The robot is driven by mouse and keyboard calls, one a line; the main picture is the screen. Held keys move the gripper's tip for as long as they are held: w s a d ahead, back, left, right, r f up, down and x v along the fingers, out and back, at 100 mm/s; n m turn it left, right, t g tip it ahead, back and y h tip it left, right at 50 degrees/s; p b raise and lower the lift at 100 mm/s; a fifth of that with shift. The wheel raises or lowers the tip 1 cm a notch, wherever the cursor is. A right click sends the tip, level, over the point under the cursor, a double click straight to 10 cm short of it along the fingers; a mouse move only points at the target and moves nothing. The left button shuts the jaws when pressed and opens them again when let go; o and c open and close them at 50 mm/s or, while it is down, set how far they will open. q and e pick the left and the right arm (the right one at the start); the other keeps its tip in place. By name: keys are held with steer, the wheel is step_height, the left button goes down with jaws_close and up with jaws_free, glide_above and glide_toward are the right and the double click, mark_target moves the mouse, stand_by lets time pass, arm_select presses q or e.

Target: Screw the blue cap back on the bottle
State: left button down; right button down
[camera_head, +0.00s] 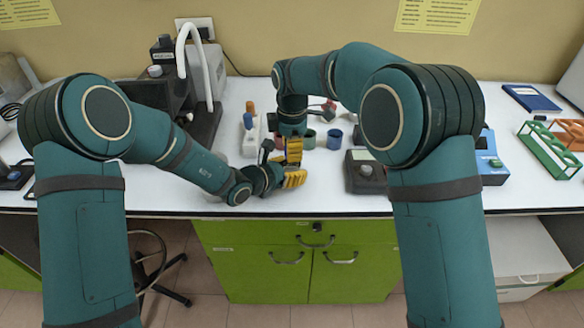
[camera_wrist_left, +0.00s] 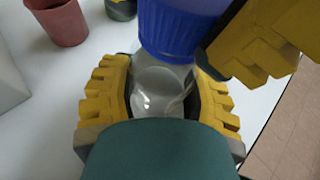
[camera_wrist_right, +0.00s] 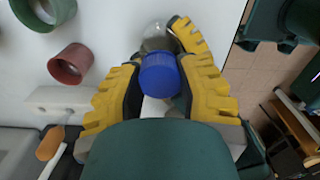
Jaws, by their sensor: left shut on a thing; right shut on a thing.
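The clear bottle (camera_wrist_left: 160,88) is between the yellow fingers of my left gripper (camera_head: 284,182), which is shut on it. The blue cap (camera_wrist_left: 180,28) is at the bottle's mouth, in line with it; I cannot tell how far it is threaded. In the right wrist view the blue cap (camera_wrist_right: 161,75) is between the fingers of my right gripper (camera_wrist_right: 160,88), which is shut on it. The bottle (camera_wrist_right: 155,35) shows beyond the cap, with a left gripper finger beside it. In the head view the grippers meet near the table's front edge and hide the bottle and cap.
A red cup (camera_wrist_left: 57,20) and a green cup (camera_wrist_right: 45,10) stand on the white table nearby. A white rack (camera_wrist_right: 60,103) with an orange-tipped tool is close to my right gripper. A dark device (camera_head: 366,172) stands to the right. The table's front edge is close.

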steer(key=m, duration=1.4)
steer(key=shift+m, duration=0.3)
steer(key=m, duration=0.3)
steer(key=shift+m, duration=0.3)
steer(key=m, duration=0.3)
steer(key=shift+m, duration=0.4)
steer(key=m, duration=0.3)
steer(key=shift+f+m, duration=0.1)
steer(key=shift+m, duration=0.2)
steer(key=m, duration=0.4)
steer(key=c, duration=0.7)
jaws_free()
